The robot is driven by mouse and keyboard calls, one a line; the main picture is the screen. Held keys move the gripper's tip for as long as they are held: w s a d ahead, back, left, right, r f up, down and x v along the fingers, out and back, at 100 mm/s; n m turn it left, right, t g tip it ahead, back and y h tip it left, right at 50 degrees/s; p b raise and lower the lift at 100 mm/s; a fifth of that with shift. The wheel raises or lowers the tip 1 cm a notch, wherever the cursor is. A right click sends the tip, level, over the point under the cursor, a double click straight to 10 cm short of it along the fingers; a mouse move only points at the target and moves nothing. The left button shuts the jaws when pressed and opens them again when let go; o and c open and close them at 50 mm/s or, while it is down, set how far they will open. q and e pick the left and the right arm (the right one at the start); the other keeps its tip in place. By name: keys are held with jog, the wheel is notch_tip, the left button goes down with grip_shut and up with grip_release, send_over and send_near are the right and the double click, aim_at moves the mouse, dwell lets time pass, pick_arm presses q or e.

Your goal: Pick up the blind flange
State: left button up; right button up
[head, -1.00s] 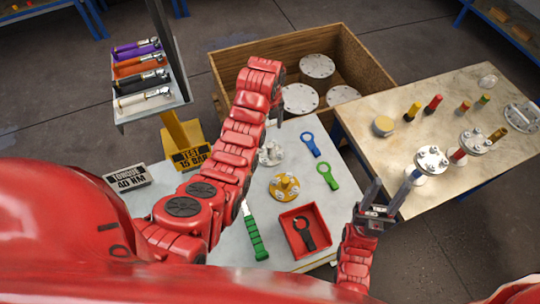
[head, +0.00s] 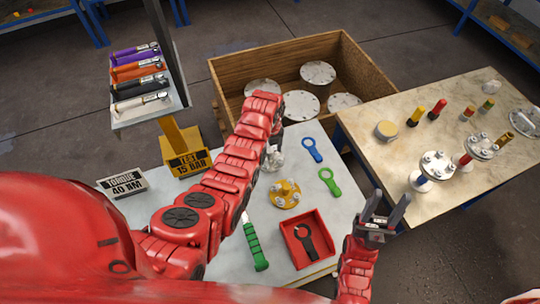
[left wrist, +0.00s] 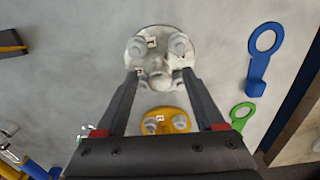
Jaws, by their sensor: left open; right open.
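A grey flange with several bolts (head: 274,160) lies on the light table. In the left wrist view this flange (left wrist: 150,42) lies flat, ahead of and between the fingertips. My left gripper (left wrist: 160,76) is open and empty above the table; the arm hides most of it in the head view. A yellow bolted flange (head: 285,193) sits nearer; it also shows between the fingers in the left wrist view (left wrist: 165,121). Grey round plates (head: 302,105) lie in the wooden crate. I cannot tell which of these is the blind flange. My right gripper (head: 390,203) is open and empty at the table's right.
A blue wrench (head: 312,150), a green wrench (head: 330,182), a red tray (head: 297,256) with a black tool and a green-handled tool (head: 255,247) lie on the table. The wooden crate (head: 232,72) stands behind. A second table (head: 400,160) holds bolted flanges.

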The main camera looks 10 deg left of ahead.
pick_arm(q)
jog(key=shift+f, duration=0.55)
grip_shut()
